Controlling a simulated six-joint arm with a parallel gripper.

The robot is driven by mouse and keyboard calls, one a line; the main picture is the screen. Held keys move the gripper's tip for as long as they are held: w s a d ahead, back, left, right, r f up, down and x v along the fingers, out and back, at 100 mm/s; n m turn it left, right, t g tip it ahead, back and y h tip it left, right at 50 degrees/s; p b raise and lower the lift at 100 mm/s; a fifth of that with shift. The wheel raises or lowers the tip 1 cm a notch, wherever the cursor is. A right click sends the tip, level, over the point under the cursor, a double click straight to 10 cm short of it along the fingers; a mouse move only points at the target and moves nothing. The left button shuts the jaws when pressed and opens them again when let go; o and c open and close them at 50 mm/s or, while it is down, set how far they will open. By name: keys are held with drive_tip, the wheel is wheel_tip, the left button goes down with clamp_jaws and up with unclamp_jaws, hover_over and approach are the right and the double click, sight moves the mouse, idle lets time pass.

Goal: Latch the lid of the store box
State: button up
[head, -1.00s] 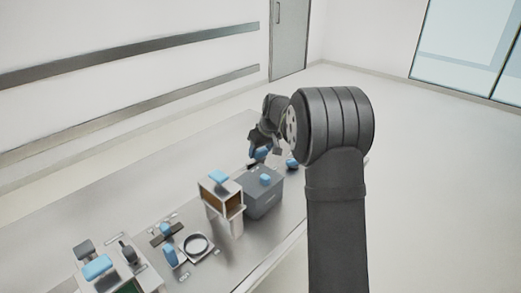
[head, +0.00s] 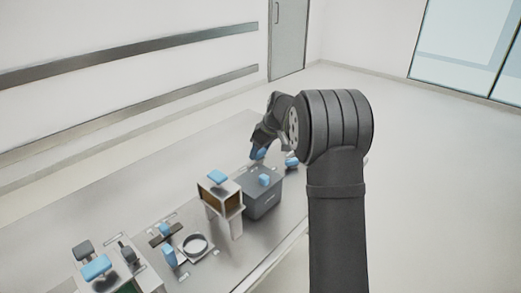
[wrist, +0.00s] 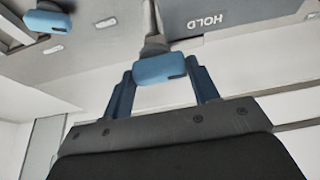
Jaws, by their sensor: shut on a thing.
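The dark grey store box (head: 262,205) stands on the table with its lid down and a light blue knob (head: 264,180) on top. My gripper (head: 258,150) is at the box's far side, partly hidden by my own arm. In the wrist view my gripper's blue fingers (wrist: 160,76) are shut on a light blue handle (wrist: 158,69) on a short grey stem. A grey box face marked HOLD (wrist: 235,18) is just beside it. How the stem joins the box is hidden.
A white-framed stand with a blue top (head: 218,177) stands close to the box's left. Another blue handle (head: 291,161) is to the right; a blue handle (wrist: 48,20) shows in the wrist view. A round dish (head: 195,245) and blue-handled items sit nearer left.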

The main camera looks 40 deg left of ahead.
drive_tip(key=o, duration=1)
drive_tip(key=v, duration=1.7)
drive_tip(key=shift+d+r, duration=0.15)
drive_tip(key=x, duration=1.7)
drive_tip(key=shift+f, duration=0.2)
drive_tip(key=shift+r, duration=0.1)
